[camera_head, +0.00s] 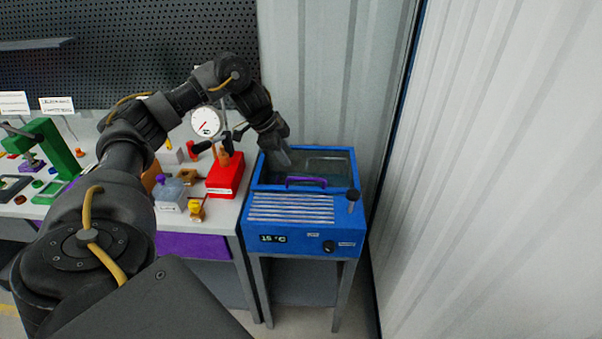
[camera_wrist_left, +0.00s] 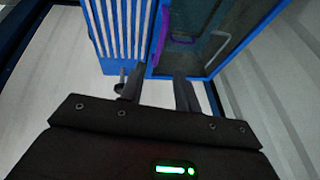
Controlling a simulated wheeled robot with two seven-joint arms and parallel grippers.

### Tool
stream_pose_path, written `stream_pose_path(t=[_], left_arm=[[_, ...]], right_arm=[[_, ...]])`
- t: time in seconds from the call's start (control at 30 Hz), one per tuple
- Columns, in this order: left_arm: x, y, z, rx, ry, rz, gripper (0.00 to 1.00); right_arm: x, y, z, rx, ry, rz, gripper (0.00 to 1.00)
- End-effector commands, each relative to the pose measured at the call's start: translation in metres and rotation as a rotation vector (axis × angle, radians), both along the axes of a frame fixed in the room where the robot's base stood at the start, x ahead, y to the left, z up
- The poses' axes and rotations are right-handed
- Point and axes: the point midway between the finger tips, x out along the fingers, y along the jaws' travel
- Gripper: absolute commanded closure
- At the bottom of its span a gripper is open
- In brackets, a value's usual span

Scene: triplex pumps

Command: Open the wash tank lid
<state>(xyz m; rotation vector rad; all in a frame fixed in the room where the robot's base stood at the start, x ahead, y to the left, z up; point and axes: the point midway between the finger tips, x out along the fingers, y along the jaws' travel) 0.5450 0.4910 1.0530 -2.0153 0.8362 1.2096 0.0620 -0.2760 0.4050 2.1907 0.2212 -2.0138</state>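The blue wash tank (camera_head: 292,231) stands on a grey-legged stand right of the bench. Its dark, see-through lid (camera_head: 325,165) appears to lie shut, with a purple handle (camera_head: 306,179) along the front edge. My left gripper (camera_head: 280,160) is over the tank's back left part, behind and left of the handle. In the left wrist view, its two fingers (camera_wrist_left: 158,88) are apart with nothing visible between them. The purple handle (camera_wrist_left: 161,38) and lid (camera_wrist_left: 212,40) are beyond the fingertips. Whether the fingers touch the tank cannot be told. My right gripper is not in view.
A slatted panel (camera_head: 290,208) and a dark knob (camera_head: 329,246) are on the tank's front part. The bench at left holds a red block (camera_head: 225,177), a round gauge (camera_head: 206,121) and a green press (camera_head: 55,150). A corrugated wall (camera_head: 490,180) stands close on the right.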

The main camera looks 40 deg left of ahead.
Motion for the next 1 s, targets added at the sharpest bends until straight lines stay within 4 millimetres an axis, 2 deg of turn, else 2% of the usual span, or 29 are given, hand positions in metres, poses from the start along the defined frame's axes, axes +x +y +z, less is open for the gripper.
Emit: stream_pose_path(t=[0.27,0.5,0.7,1.0], left_arm=[[0.018,-0.011,-0.048,-0.003,0.003,-0.001,0.68],[0.033,-0.019,-0.078,-0.002,0.002,-0.004,0.68],[0.039,-0.022,-0.091,0.000,0.001,-0.004,0.68],[0.040,-0.022,-0.093,0.000,-0.001,-0.005,0.69]], right_arm=[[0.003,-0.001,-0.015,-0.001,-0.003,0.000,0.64],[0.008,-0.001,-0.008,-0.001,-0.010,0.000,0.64],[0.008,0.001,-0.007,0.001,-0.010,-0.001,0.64],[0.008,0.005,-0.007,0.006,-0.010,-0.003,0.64]])
